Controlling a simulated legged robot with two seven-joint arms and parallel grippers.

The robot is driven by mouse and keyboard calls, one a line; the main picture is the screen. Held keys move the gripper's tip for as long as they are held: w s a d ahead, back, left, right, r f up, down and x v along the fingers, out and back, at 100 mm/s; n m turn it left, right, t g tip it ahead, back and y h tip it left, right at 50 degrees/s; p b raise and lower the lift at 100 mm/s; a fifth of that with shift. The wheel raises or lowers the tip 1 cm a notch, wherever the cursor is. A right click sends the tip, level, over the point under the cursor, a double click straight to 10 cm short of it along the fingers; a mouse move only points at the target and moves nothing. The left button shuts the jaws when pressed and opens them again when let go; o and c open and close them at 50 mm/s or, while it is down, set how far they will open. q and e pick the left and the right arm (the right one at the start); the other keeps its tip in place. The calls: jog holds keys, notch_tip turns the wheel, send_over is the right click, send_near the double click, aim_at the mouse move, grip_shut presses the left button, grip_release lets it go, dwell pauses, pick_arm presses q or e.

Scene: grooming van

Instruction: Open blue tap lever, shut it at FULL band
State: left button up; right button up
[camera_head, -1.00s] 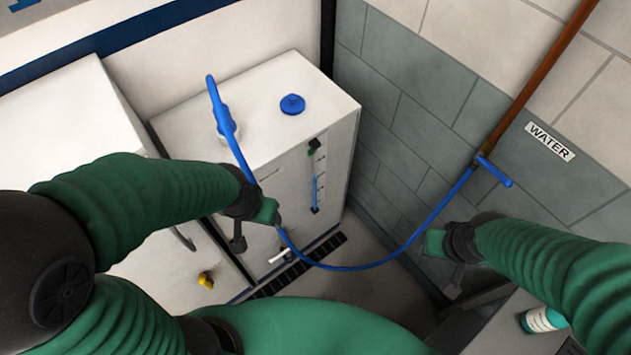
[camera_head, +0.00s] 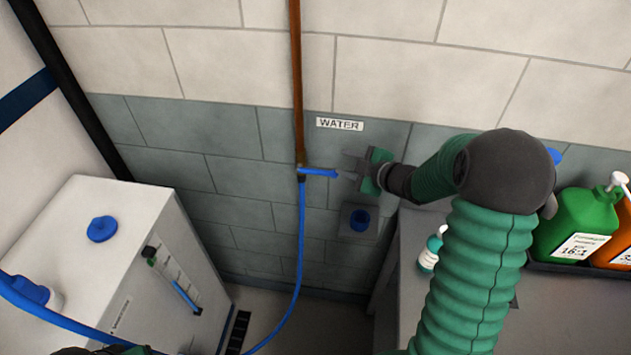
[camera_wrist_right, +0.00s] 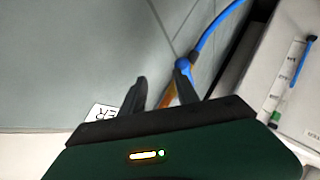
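The blue tap lever (camera_head: 318,172) sticks out to the right from the foot of the copper pipe, under the WATER sign (camera_head: 340,124). My right gripper (camera_head: 347,165) is open at the lever's free end; contact is unclear. In the right wrist view its fingers (camera_wrist_right: 160,92) stand apart, with blue tap parts (camera_wrist_right: 183,64) beyond one finger. The blue hose (camera_head: 301,240) hangs from the tap and runs to the white tank (camera_head: 75,285). The tank's sight gauge (camera_head: 173,280) shows a blue column in its lower part and a green mark near its top. Only a sliver of my left arm shows at the bottom left.
A blue cap (camera_head: 102,229) sits on the tank. On the right, a grey bench (camera_head: 575,310) holds a small teal-labelled bottle (camera_head: 430,252), a green jug (camera_head: 575,225) and an orange jug (camera_head: 612,245).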

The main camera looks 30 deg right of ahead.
jog(key=s+d+f+n+t+y+b, duration=0.1)
jog(key=s+d+f+n+y+b, duration=0.1)
jog(key=s+d+n+y, duration=0.3)
jog(key=n+y, duration=0.2)
send_near(323, 174)
jog(key=x, duration=0.3)
jog(key=p+x, duration=0.1)
jog(key=x, duration=0.2)
jog(key=d+p+x, duration=0.1)
jog(key=x, duration=0.3)
jog(key=shift+w+f, duration=0.25)
jog(key=shift+f, duration=0.05)
jog(key=shift+w+a, duration=0.15)
jog(key=shift+a, duration=0.05)
pick_arm(q)
jog(key=shift+d+f, duration=0.1)
jog(key=shift+f, duration=0.3)
pick_arm(e)
jog(key=shift+a, duration=0.2)
grip_shut()
pick_arm(q)
jog(key=shift+s, duration=0.1)
pick_arm(e)
jog(key=shift+h, duration=0.3)
jog(key=shift+d+f, duration=0.1)
